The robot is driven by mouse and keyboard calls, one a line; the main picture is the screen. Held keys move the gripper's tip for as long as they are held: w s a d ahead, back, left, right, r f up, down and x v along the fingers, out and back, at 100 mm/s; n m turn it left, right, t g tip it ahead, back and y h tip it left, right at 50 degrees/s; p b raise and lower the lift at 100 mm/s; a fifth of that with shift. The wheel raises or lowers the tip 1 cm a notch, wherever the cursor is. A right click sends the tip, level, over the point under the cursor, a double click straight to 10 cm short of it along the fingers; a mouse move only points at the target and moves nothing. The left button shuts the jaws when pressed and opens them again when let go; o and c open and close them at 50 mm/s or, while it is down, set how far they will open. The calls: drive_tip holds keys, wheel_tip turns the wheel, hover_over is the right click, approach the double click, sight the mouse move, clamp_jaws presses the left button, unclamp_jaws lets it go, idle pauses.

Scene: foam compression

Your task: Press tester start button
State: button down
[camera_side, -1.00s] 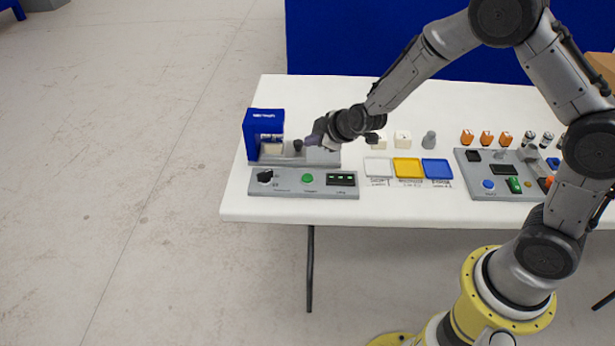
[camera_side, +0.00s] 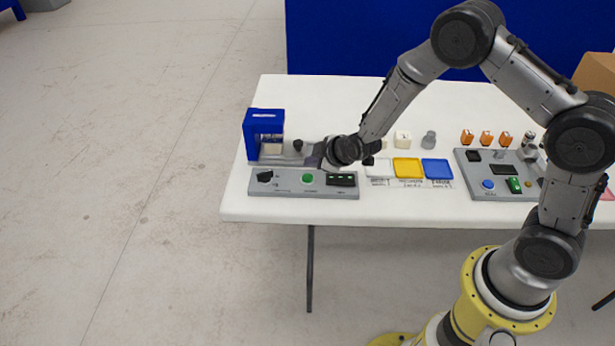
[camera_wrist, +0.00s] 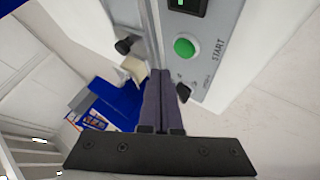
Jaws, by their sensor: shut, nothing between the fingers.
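The green start button (camera_side: 308,178) sits in the middle of the grey control panel (camera_side: 285,191) at the table's front left. In the wrist view the green button (camera_wrist: 184,48) lies beside the word START, ahead and to the right of my fingertips. My gripper (camera_side: 317,160) is shut and empty, just behind and above the panel, apart from the button. In the wrist view the dark fingers of my gripper (camera_wrist: 161,76) are closed together. The blue tester (camera_side: 264,130) stands behind the panel at the left, with a pale foam block (camera_side: 272,149) inside it.
A dark knob (camera_side: 264,175) and a display with green lights (camera_side: 341,179) flank the button. White, yellow (camera_side: 407,167) and blue (camera_side: 437,168) trays lie to the right. A second grey panel (camera_side: 480,192) stands further right. The table front edge is close below.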

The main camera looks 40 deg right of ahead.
sight(305, 174)
drive_tip(key=shift+f, duration=1.25)
drive_tip(key=shift+f, duration=0.1)
idle(1.1)
drive_tip(key=shift+f, duration=0.3)
drive_tip(key=shift+f, duration=0.45)
idle(0.9)
drive_tip(key=shift+r, duration=3.35)
